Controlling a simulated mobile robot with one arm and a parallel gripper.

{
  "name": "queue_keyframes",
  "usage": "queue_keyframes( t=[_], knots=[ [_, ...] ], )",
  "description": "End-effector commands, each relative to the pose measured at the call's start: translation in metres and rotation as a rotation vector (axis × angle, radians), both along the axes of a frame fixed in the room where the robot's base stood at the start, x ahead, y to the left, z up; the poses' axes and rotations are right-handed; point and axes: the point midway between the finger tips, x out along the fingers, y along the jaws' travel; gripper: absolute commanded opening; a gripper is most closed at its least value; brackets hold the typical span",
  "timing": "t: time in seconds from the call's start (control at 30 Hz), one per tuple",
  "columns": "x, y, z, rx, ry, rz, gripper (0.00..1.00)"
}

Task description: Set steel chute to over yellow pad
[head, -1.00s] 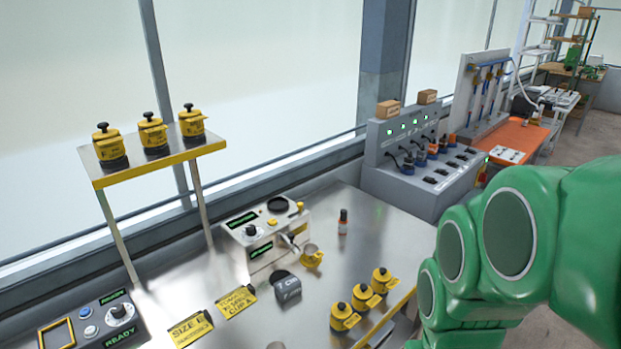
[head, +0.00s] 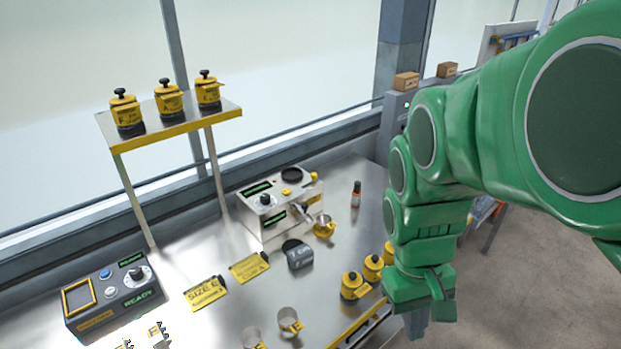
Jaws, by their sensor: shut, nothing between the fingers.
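A white seeder box (head: 278,212) with a knob and dark displays stands on the steel bench. A short steel chute (head: 303,217) sticks out of its front right side. A steel cup with a yellow band or base (head: 324,227) is by the chute's end. I cannot tell which yellow patch is the pad; a small yellow one (head: 286,191) is on the box top. My gripper (head: 417,326) hangs at the bench's right edge, to the right of and nearer than the chute, well apart from it. It is shut and empty; its fingertips show only in part.
Yellow-black pots (head: 353,287) stand near the bench's front edge beside my gripper, partly hidden by my arm. A raised shelf (head: 180,128) holds three pots. A control panel (head: 114,295) sits left.

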Motion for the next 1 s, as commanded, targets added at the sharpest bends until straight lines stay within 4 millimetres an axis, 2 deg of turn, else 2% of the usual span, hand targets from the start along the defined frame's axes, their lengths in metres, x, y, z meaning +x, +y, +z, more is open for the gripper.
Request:
queue_keyframes(
  t=[0.27, 0.73, 1.0],
  knots=[
    [0.034, 0.004, -0.012, -0.083, 0.038, 0.141, 0.00],
    [0.094, -0.017, -0.029, -0.382, 0.106, 0.395, 0.00],
    [0.131, -0.017, -0.035, -0.560, 0.146, 0.564, 0.00]
  ],
)
